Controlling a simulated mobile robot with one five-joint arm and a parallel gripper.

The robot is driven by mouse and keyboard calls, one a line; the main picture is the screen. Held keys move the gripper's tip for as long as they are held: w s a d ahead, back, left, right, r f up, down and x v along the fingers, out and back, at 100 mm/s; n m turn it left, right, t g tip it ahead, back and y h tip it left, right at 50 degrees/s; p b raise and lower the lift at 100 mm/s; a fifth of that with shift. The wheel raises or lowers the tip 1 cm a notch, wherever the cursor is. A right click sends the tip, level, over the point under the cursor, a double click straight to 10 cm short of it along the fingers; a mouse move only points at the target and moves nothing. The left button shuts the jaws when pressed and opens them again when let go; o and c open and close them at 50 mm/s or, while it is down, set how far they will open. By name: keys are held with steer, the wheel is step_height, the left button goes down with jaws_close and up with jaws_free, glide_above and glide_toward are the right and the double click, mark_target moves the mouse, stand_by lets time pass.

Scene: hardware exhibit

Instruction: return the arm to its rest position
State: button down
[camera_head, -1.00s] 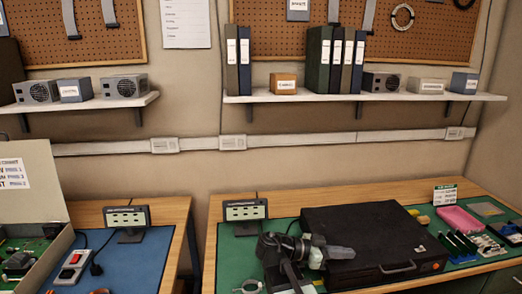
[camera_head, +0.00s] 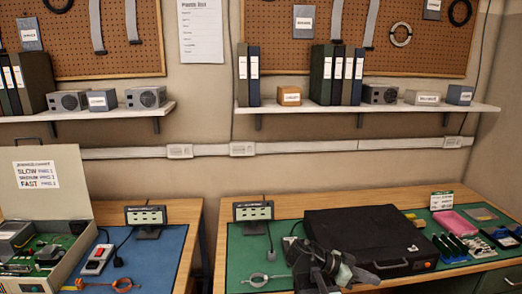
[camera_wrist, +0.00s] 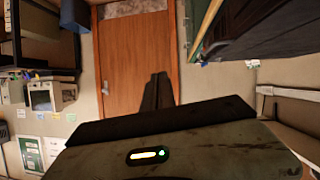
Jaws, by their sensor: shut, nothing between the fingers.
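My gripper (camera_head: 368,275) is at the lower middle of the head view, at the end of my dark, folded arm. It is in front of the black case (camera_head: 345,228) and overlaps its lower left front in the picture; I cannot tell how close they are. My gripper is shut with nothing in it. In the wrist view its dark fingers (camera_wrist: 157,92) stand out against a brown door (camera_wrist: 138,60). The lowest part of my arm is cut off by the frame edge.
A green mat (camera_head: 243,252) lies on the right workbench, with a small display (camera_head: 253,211) and a pink tray (camera_head: 456,221). A blue mat (camera_head: 165,245) and an open case (camera_head: 45,180) are on the left bench. A shelf (camera_head: 300,106) hangs above.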

steer(key=s+a+f+n+y+p, duration=0.2)
steer(key=a+f+n+y+p, duration=0.1)
steer(key=f+n+y, duration=0.3)
steer(key=a+f+n+y, duration=0.4)
steer(key=a+n+y, duration=0.3)
steer(key=a+n, duration=0.3)
steer(key=a, duration=0.2)
steer(key=shift+a+f, duration=0.35)
